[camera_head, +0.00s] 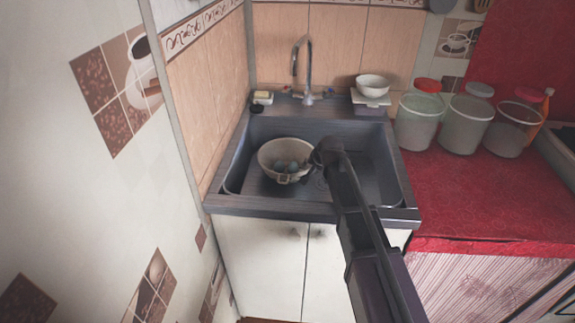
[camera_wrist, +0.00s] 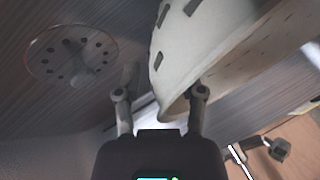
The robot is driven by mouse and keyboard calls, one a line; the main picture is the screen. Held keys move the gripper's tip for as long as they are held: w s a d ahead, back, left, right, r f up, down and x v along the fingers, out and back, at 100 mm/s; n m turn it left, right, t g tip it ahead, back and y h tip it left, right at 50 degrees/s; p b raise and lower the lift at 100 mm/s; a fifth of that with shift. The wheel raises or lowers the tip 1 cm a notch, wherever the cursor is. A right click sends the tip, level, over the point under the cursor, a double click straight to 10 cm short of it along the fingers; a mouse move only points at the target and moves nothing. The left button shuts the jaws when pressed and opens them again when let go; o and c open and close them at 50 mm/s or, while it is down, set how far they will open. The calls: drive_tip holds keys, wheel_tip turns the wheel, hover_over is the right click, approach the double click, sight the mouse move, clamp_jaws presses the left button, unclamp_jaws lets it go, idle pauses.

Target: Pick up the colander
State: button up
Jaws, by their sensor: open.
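The colander (camera_head: 272,150) is a pale round bowl in the dark sink, left of the middle of the basin. Some blue-grey thing shows inside it, too small to name. My gripper (camera_head: 318,157) is low in the sink at the colander's right side. In the wrist view, the colander (camera_wrist: 225,45) is a white wall with slots, close up. My gripper (camera_wrist: 160,95) is open there, with part of the colander's edge between its two fingers. The right finger overlaps the colander; I cannot tell whether either finger touches it.
The sink (camera_head: 265,208) has walls around the colander, with a tap (camera_head: 308,60) behind. A drain (camera_wrist: 72,55) shows in the wrist view. A white bowl (camera_head: 373,83) stands at the back right. Several jars (camera_head: 465,125) stand on the red counter (camera_head: 480,200). A tiled wall is at left.

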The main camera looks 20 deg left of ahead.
clamp_jaws()
drive_tip(key=shift+r, duration=0.1)
wheel_tip(320, 180, up, 10)
drive_tip(key=p, duration=1)
idle(0.8)
